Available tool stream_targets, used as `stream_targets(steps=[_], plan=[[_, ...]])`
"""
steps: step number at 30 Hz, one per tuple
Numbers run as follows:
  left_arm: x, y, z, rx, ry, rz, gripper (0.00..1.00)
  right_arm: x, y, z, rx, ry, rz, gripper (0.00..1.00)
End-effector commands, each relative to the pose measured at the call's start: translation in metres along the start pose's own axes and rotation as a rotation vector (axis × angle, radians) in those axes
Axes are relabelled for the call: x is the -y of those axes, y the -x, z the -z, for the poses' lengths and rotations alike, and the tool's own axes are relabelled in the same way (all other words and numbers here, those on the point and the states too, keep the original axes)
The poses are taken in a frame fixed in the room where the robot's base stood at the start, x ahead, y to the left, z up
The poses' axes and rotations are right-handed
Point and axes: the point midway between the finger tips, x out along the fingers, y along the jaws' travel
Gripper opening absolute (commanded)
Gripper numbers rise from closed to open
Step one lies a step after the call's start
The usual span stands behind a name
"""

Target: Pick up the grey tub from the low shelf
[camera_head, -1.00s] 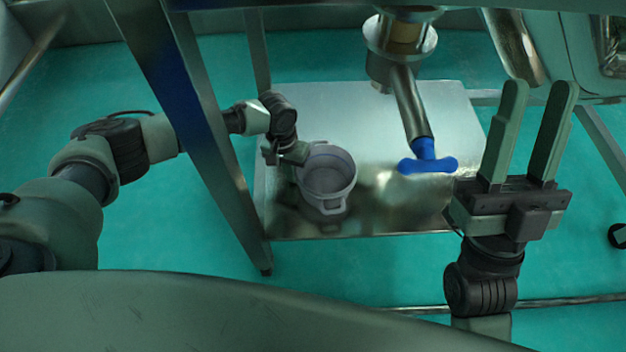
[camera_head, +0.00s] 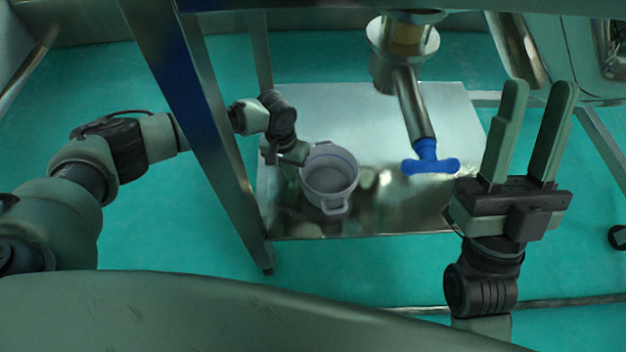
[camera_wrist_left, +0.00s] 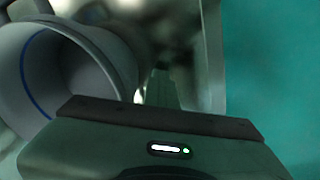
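The grey tub (camera_head: 330,180) is a round open container with side handles and a blue line inside its rim. It appears upright over the low metal shelf (camera_head: 385,215); whether its base touches the shelf is unclear. My left gripper (camera_head: 297,154) is at the tub's left rim and appears shut on its side or handle; its fingertips are mostly hidden. In the left wrist view the tub (camera_wrist_left: 95,60) fills the upper left, with the left gripper's finger (camera_wrist_left: 162,88) close against its edge. My right gripper (camera_head: 545,90) is open and empty, fingers pointing up.
A steel pipe with a blue valve handle (camera_head: 430,165) hangs over the shelf, right of the tub. A slanting metal leg (camera_head: 215,130) crosses in front of my left arm. Green floor (camera_head: 340,275) lies clear in front of the shelf.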

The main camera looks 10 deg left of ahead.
Motion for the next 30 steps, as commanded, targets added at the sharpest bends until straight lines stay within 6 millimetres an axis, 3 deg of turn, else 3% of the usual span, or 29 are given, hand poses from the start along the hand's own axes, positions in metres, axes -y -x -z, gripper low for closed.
stream_targets(steps=[13,16,30], plan=[[0.0002,0.0001,0.0,0.0,0.0,0.0,0.01,-0.0001,0.0002,-0.0003,0.001,0.0,0.0,0.36],[0.0002,0.0001,0.0,0.0,0.0,0.0,0.28,-0.0001,0.0002,-0.0004,0.001,0.0,0.0,0.36],[0.0001,0.0051,0.0,0.0,0.0,0.0,0.28,-0.001,-0.001,-0.0084,0.044,0.003,-0.001,0.36]])
